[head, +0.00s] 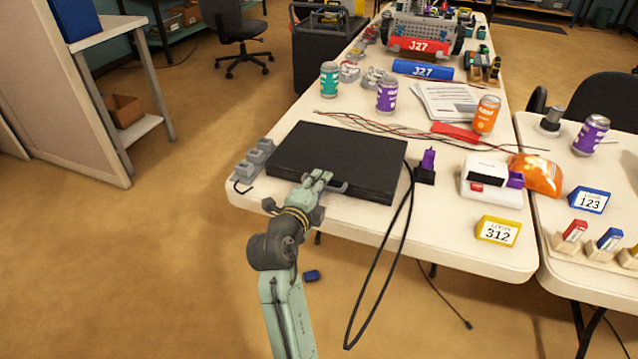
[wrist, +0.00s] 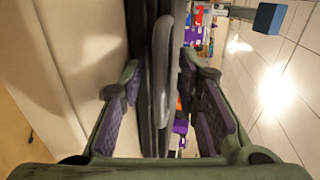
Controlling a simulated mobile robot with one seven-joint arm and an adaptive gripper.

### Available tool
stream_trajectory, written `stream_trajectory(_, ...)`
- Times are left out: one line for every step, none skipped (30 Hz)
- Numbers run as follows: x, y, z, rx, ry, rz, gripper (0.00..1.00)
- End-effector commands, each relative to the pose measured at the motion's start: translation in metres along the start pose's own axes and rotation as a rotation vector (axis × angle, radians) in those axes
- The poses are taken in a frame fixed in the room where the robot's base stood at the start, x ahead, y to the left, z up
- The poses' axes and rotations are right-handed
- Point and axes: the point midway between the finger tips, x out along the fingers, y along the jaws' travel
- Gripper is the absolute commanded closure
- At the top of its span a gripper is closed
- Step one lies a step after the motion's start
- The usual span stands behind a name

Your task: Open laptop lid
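The closed laptop (head: 345,155) is a thick black slab lying flat on the white table. A rounded dark handle-like bar (wrist: 165,75) stands out from its front edge; part of the bar shows in the head view just right of my gripper. My gripper (head: 318,178) is at the middle of this front edge. In the wrist view my gripper (wrist: 163,100) has its two fingers apart, one on the table side and one on the upper side, with the laptop edge and bar between them. I cannot tell whether either finger touches. The fingers hide part of the front edge.
Grey blocks (head: 254,160) sit left of the laptop. Loose wires (head: 370,122) and cans, including a purple one (head: 387,95), stand behind. The floor at left is clear.

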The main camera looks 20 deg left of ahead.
Motion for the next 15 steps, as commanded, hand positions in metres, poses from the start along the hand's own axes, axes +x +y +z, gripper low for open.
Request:
stream_trajectory(0.0009,-0.0002,-0.0002,0.001,0.0,0.0,0.7)
stream_trajectory(0.0012,-0.0002,-0.0002,0.001,0.0,0.0,0.7)
stream_trajectory(0.0012,-0.0001,-0.0001,0.001,0.0,-0.001,0.7)
stream_trajectory(0.0012,0.0,-0.0001,0.0,0.0,-0.001,0.7)
stream_trajectory(0.0011,0.0,-0.0001,0.0,0.0,-0.001,0.7)
stream_trajectory(0.0011,-0.0001,-0.0001,0.0,0.0,-0.001,0.7)
stream_trajectory(0.001,-0.0001,-0.0001,0.0,0.0,-0.001,0.7)
stream_trajectory(0.001,-0.0001,-0.0001,0.0,0.0,-0.001,0.72)
stream_trajectory(0.0009,-0.0001,0.0,0.0,0.0,-0.001,0.74)
stream_trajectory(0.0009,-0.0001,0.0,0.0,0.0,-0.001,0.76)
stream_trajectory(0.0008,-0.0001,0.0,0.0,0.0,-0.001,0.78)
stream_trajectory(0.0008,-0.0001,0.0,0.0,0.0,-0.001,0.81)
stream_trajectory(0.0008,-0.0001,0.0,0.0,0.0,-0.001,0.83)
stream_trajectory(0.0008,-0.0001,0.0001,0.0,0.0,-0.001,0.85)
stream_trajectory(0.0008,-0.0001,0.0,0.0,0.0,-0.001,0.88)
